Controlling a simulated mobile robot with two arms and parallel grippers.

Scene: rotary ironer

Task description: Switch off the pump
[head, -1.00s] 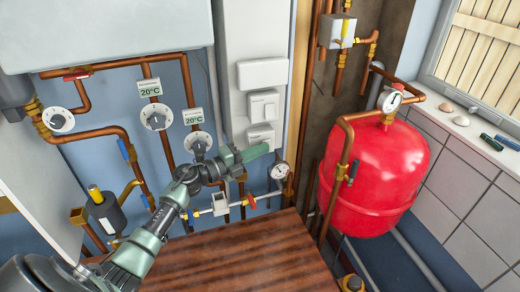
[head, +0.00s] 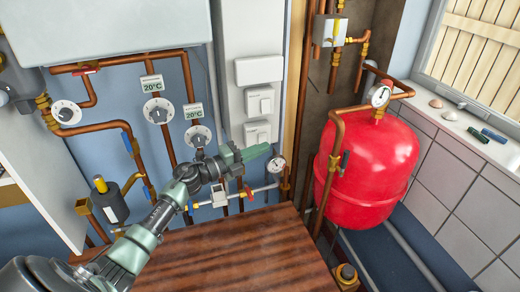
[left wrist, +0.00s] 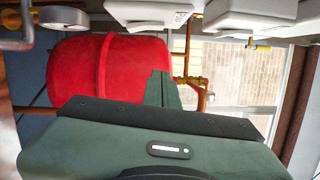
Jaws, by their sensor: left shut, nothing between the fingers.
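White rocker switches sit on the white wall panel: an upper switch (head: 260,102) and a lower switch (head: 257,133), under a blank white box (head: 260,70). No label readable here tells which one serves the pump, and their on/off state is too small to tell. My left gripper (head: 257,151) is shut and empty, its green fingertips pointing right just below the lower switch in the head view. Contact cannot be told. In the left wrist view the green fingers (left wrist: 160,90) point away, with white boxes (left wrist: 150,10) along the top edge. My right gripper is out of view.
A red tank (head: 365,170) with a gauge (head: 381,96) stands to the right. Copper pipes, dials (head: 157,111) and a small gauge (head: 277,162) surround the arm. A wooden top (head: 235,255) lies below. A windowsill with small items is at far right.

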